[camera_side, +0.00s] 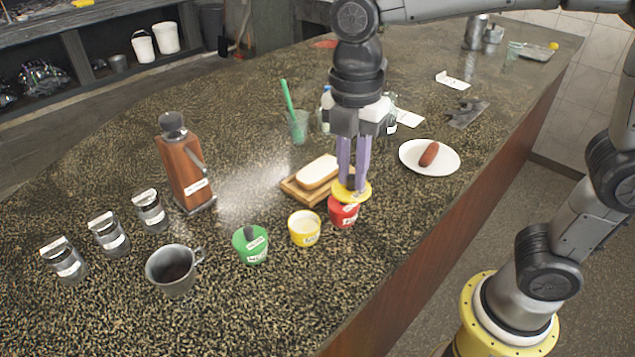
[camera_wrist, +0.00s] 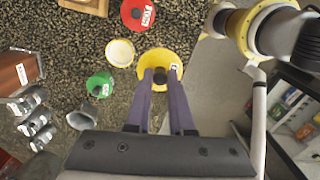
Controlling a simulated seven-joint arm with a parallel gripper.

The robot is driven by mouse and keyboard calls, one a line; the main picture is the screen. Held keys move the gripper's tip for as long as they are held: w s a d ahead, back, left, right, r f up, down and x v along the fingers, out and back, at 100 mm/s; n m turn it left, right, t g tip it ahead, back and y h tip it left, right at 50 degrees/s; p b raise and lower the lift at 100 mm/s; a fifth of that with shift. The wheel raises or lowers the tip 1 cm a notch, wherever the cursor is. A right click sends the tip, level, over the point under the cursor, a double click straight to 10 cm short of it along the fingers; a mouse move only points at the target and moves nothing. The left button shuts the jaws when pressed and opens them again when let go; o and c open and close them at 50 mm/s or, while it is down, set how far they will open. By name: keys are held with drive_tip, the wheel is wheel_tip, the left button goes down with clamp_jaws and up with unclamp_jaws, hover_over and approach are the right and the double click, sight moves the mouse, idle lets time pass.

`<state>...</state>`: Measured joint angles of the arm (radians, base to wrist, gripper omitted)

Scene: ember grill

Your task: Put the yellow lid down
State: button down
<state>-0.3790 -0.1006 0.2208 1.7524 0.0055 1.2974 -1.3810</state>
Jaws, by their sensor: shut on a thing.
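The yellow lid (camera_side: 359,194) is in my gripper (camera_side: 351,184), whose purple fingers are shut on its dark knob. The wrist view also shows the lid (camera_wrist: 165,57) between the fingertips (camera_wrist: 160,76). In the side view it overlaps the top of the red pot (camera_side: 343,215). In the wrist view it is apart from the red pot (camera_wrist: 133,20) and partly beside the yellow pot (camera_wrist: 120,53), so it appears held in the air. The yellow pot (camera_side: 304,232) is uncovered with pale contents. The green pot (camera_side: 250,247) has a green top with a dark knob.
A metal mug (camera_side: 172,272), several labelled jars (camera_side: 108,235) and a wooden mill (camera_side: 182,165) stand left. Bread lies on a board (camera_side: 293,191) behind the pots. A plate (camera_side: 415,147) with a sausage is at right. Counter in front of the pots is clear.

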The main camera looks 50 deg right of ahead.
drive_tip(key=s+d, duration=0.9)
drive_tip(key=d, duration=0.4)
drive_tip(key=w+f, duration=0.3)
drive_tip(key=w, duration=0.1)
drive_tip(key=w+f, duration=0.3)
drive_tip(key=w, duration=0.1)
drive_tip(key=w+d+f, duration=0.1)
drive_tip(key=w+f, duration=0.2)
drive_tip(key=w, duration=0.1)
drive_tip(key=shift+w+f, duration=0.5)
drive_tip(key=shift+f, duration=0.05)
drive_tip(key=shift+w+f, duration=0.15)
drive_tip(key=shift+f, duration=0.8)
drive_tip(key=shift+w+f, duration=0.15)
drive_tip(key=shift+f, duration=0.75)
